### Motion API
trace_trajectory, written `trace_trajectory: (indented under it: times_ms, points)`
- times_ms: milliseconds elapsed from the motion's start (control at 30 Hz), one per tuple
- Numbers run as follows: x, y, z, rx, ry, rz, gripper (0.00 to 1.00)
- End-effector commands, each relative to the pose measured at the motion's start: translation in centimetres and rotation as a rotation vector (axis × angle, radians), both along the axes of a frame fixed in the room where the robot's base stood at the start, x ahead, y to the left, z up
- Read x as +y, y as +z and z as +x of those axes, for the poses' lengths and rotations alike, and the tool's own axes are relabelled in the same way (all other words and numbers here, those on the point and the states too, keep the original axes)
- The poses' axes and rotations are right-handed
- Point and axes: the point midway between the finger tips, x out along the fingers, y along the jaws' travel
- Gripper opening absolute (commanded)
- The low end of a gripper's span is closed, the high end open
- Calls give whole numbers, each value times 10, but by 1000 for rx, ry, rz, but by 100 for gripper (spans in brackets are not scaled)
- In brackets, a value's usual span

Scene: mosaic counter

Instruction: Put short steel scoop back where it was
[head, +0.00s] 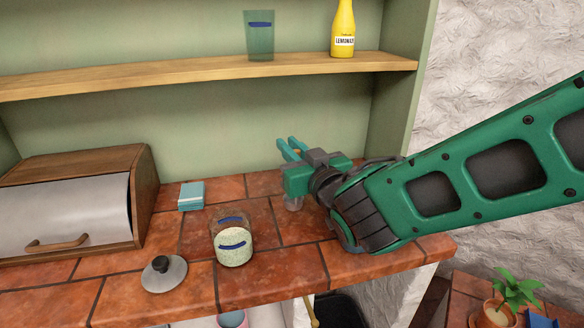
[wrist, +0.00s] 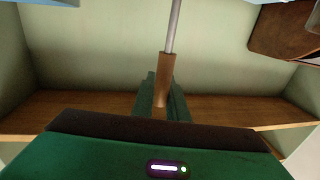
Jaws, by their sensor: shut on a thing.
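The short steel scoop shows in the wrist view as a brown handle (wrist: 167,70) with a thin steel shaft running out of the top of the picture. My gripper (wrist: 160,95) is shut on the handle; the scoop's bowl is out of that view. In the head view my gripper (head: 290,148) is above the back of the tiled counter, right of the jar. A glass jar (head: 234,244) with a blue mark and pale contents stands open on the counter. A grey knobbed lid (head: 164,272) lies to its front left.
A wooden bread box (head: 146,185) with a pale front stands at the left. A small teal box (head: 191,196) sits behind the jar. The shelf (head: 190,76) above holds a glass (head: 259,42) and a yellow lemonade bottle (head: 343,30).

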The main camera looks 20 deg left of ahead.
Motion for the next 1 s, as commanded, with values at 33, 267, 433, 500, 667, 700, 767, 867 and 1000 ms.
trace_trajectory:
  times_ms: [33,267,433,500,667,700,767,867,1000]
  points:
    - [0,-3,0,0,0,-1,0]
    - [3,-27,-2,1,5,-4,0]
    - [3,-39,-2,-1,5,-1,0]
    - [3,-39,-1,-1,5,0,0]
    - [3,-39,-1,-1,5,0,0]
    - [3,-40,-2,-1,5,-1,0]
    - [3,-40,-2,-1,5,-1,28]
    - [3,-40,-2,-1,5,-1,32]
    - [3,-40,-2,-1,5,-1,32]
